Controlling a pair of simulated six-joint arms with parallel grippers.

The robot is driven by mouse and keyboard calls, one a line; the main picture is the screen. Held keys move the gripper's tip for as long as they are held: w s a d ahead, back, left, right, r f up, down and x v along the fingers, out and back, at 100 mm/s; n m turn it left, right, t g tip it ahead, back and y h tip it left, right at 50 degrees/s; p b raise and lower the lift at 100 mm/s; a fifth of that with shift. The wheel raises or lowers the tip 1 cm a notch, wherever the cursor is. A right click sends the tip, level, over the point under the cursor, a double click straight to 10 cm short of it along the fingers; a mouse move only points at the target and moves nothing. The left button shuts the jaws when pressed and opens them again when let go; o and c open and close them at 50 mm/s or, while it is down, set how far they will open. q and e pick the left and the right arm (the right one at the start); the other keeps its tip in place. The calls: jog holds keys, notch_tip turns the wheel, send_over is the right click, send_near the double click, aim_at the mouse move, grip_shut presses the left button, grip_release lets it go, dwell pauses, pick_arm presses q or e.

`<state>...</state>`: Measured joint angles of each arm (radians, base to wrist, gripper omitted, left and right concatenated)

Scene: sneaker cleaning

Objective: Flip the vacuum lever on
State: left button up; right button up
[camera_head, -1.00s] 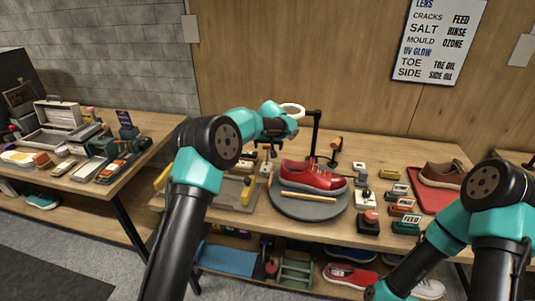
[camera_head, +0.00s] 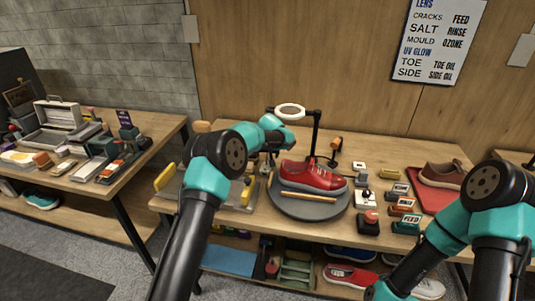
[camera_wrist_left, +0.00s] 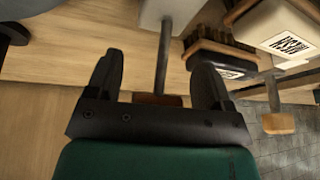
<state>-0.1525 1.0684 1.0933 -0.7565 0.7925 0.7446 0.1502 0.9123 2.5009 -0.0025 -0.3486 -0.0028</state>
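In the left wrist view, a lever (camera_wrist_left: 165,62) with a thin grey shaft runs from a pale grey block (camera_wrist_left: 170,12) to a red-brown end piece. The shaft lies between the two black fingers of my left gripper (camera_wrist_left: 157,82), apart from both of them. The fingers are open. No label shows on this lever, so I cannot tell whether it is the vacuum one. In the head view my left gripper (camera_head: 268,158) points down behind the red shoe's turntable, partly hidden by my own arm. My right gripper is out of view.
A red sneaker (camera_head: 314,175) sits on a round grey turntable (camera_head: 290,207). A ring lamp (camera_head: 290,111) on a black post stands close to my left wrist. In the wrist view, labelled blocks (camera_wrist_left: 287,35) and another lever's wooden end (camera_wrist_left: 278,124) lie right of the fingers.

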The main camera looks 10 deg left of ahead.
pick_arm(q)
jog(key=c, duration=0.9)
jog(key=shift+s+a+r+t, duration=0.1)
jog(key=shift+a+t, duration=0.05)
jog(key=shift+t, duration=0.15)
jog(key=shift+s+r+t, duration=0.15)
jog(key=shift+t, duration=0.45)
jog(key=shift+s+a+r+t, duration=0.2)
jog(key=shift+s+t, duration=0.1)
jog(key=shift+t, duration=0.5)
jog(key=shift+s+d+n+t, duration=0.15)
jog(key=shift+s+n+t, duration=0.15)
jog(key=shift+t, duration=0.1)
jog(key=o, duration=1)
jog(key=shift+f, duration=0.1)
jog(key=shift+o, duration=1.3)
jog(key=shift+s+d+f, duration=0.1)
jog(key=shift+f, duration=0.05)
